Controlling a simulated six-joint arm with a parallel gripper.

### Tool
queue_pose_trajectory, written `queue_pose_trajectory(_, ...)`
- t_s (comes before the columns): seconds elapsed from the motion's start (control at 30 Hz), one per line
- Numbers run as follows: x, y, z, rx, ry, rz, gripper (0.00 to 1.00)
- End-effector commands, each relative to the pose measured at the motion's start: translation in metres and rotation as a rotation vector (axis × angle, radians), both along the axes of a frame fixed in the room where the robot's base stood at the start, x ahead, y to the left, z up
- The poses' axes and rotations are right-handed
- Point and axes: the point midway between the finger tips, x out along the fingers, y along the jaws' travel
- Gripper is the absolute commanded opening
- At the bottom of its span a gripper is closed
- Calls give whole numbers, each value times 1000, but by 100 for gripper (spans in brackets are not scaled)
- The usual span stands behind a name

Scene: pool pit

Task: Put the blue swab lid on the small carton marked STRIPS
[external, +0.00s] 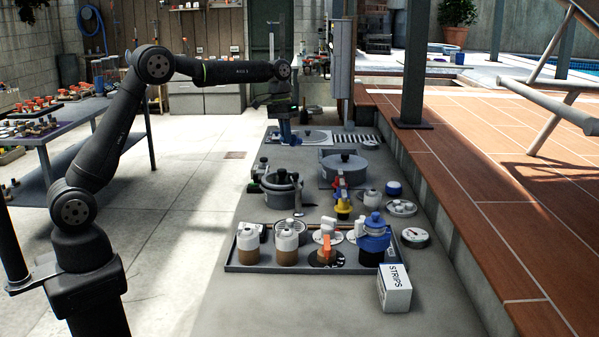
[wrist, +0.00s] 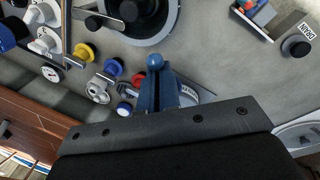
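The small white carton marked STRIPS (external: 396,292) stands on the grey floor strip by the right end of the tray, at the front. A blue lid with a knob (external: 374,222) sits on a dark jar at the tray's right end; it seems to be the swab lid. A smaller blue-topped item (external: 394,187) stands farther back; it also shows in the wrist view (wrist: 123,109). My gripper (external: 286,137) hangs at the far end, well away from lid and carton. In the wrist view its blue fingers (wrist: 158,85) show with a blue ball at their tip; their opening is unclear.
A grey tray (external: 240,268) holds several jars. Pots (external: 343,170) and small valves lie between the tray and my gripper. A round gauge (external: 415,237) is right of the tray. The raised tiled deck (external: 480,170) borders the right side. Floor left of the tray is clear.

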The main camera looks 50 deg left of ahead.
Motion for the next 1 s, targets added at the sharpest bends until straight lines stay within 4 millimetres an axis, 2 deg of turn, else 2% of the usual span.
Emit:
queue_pose_trajectory(0.17,-15,-50,1,0,-3,-41,0)
queue_pose_trajectory(0.27,-30,-86,1,1,0,-71,0)
queue_pose_trajectory(0.4,-58,-145,1,1,-2,-119,0)
queue_pose_trajectory(0.5,-78,-178,0,1,-1,-147,0)
queue_pose_trajectory(0.6,-94,-202,1,0,-2,-168,0)
queue_pose_trajectory(0.8,-117,-233,0,0,-2,-196,0)
queue_pose_trajectory(1.0,-117,-231,-32,1,2,-193,0)
